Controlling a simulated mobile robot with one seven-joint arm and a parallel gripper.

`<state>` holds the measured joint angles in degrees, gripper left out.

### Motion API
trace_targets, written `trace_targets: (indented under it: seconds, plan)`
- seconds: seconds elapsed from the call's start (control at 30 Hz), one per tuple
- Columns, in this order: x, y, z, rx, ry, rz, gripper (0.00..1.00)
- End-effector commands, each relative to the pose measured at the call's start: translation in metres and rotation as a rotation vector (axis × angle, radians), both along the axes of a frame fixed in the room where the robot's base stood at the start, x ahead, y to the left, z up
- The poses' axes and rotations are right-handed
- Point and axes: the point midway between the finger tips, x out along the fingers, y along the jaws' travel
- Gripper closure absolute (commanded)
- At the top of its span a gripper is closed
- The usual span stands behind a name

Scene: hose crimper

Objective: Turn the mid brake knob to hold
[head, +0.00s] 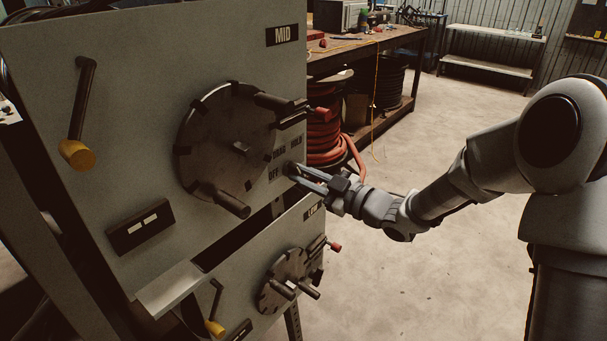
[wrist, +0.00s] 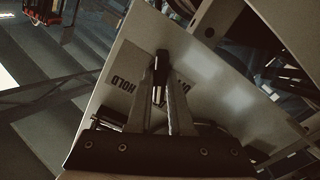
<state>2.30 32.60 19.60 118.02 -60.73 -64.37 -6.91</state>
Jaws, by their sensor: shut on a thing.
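The mid panel (head: 130,110) is a pale upright plate with a MID label (head: 282,35) at its top right. Its small dark brake knob (head: 290,168) sits at the lower right edge, beside printed words including HOLD and OFF. My gripper (head: 299,174) reaches it from the right, with its fingers closed around it. In the wrist view, the dark knob (wrist: 160,64) is between the fingertips of my gripper (wrist: 161,76). The word HOLD (wrist: 122,82) is left of the fingers, and another word is partly hidden behind the right finger. Which word the knob points to cannot be told.
A large dark disc (head: 215,140) with protruding handles is left of the knob. A lever with a yellow grip (head: 76,154) is further left. A lower panel (head: 245,285) carries a similar disc. The floor to the right is clear.

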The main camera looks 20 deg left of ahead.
Motion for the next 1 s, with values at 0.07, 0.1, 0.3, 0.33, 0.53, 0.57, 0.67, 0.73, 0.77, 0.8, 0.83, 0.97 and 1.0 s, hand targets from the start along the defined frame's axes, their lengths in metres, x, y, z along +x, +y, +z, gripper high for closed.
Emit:
trace_targets:
  seconds: [0.07,0.1,0.3,0.33,0.53,0.57,0.67,0.73,0.77,0.8,0.83,0.97,1.0]
  plan:
    - [-0.0002,0.0001,0.0023,0.013,0.032,0.0,1.0]
    - [0.0,0.0,0.0027,0.023,0.055,0.0,1.0]
    - [0.0001,-0.0002,0.004,0.081,0.196,0.0,1.0]
    - [0.0001,-0.0004,0.0039,0.092,0.222,0.0,1.0]
    - [0.0001,-0.0005,0.0043,0.165,0.397,0.0,1.0]
    - [0.0001,-0.0004,0.0042,0.176,0.424,0.0,1.0]
    - [0.0,0.0,0.0044,0.212,0.512,0.0,1.0]
    - [0.0003,-0.0004,0.0044,0.237,0.57,0.0,1.0]
    - [0.0002,-0.0004,0.0043,0.247,0.595,0.0,1.0]
    - [0.0001,0.0,0.0041,0.261,0.627,0.0,1.0]
    - [0.0001,0.0001,0.0042,0.27,0.65,0.0,1.0]
    - [0.0005,-0.0004,0.0035,0.309,0.742,0.0,1.0]
    - [0.0004,-0.0003,0.0034,0.319,0.767,0.0,1.0]
